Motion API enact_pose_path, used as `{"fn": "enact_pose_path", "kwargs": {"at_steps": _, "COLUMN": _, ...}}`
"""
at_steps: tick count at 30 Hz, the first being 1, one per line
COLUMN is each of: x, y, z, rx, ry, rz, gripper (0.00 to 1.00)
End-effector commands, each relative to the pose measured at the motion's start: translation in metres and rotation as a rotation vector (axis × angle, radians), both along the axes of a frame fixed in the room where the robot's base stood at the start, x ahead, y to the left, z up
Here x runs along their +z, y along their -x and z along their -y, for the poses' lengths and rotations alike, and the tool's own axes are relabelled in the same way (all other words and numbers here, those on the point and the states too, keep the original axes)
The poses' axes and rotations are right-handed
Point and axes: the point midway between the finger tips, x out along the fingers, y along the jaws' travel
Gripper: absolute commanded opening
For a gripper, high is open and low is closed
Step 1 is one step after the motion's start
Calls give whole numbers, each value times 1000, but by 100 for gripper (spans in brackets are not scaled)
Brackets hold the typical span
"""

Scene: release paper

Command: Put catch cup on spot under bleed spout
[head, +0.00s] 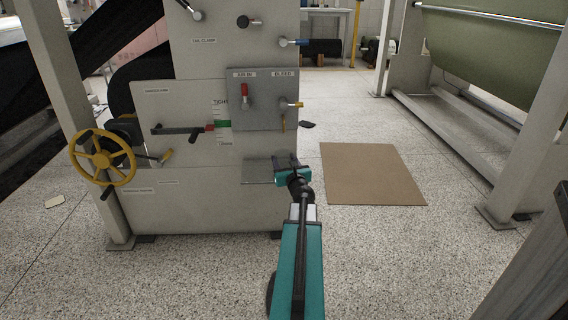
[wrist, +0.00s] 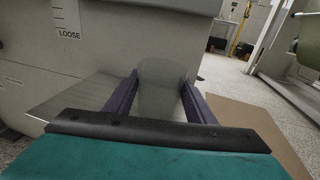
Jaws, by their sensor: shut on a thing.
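My gripper (head: 288,165) is in front of the machine's right side, below the bleed spout (head: 283,123). It is shut on the catch cup (wrist: 163,88), a grey, see-through cup that looks upright between the two dark fingers in the wrist view (wrist: 160,97). In the head view the cup is mostly hidden by the gripper and cannot be made out. A thin grey shelf (head: 257,172) sticks out below the spout, left of the gripper; it also shows in the wrist view (wrist: 72,98). The cup's base and any marked spot are hidden, so contact with the shelf cannot be told.
A yellow handwheel (head: 102,158) is at left. A brown mat (head: 372,175) lies on the floor at right.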

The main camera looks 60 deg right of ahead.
Motion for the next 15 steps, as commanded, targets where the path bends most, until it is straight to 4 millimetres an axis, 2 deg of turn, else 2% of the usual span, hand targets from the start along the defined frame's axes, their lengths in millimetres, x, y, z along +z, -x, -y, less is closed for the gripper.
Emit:
{"fn": "enact_pose_path", "kwargs": {"at_steps": 12, "x": -4, "y": 0, "z": 0, "rx": 0, "ry": 0, "rz": 0, "gripper": 28}}
{"fn": "enact_pose_path", "kwargs": {"at_steps": 13, "x": -3, "y": 0, "z": 0, "rx": 0, "ry": 0, "rz": 0, "gripper": 55}}
{"fn": "enact_pose_path", "kwargs": {"at_steps": 15, "x": -3, "y": 0, "z": 0, "rx": 0, "ry": 0, "rz": 0, "gripper": 66}}
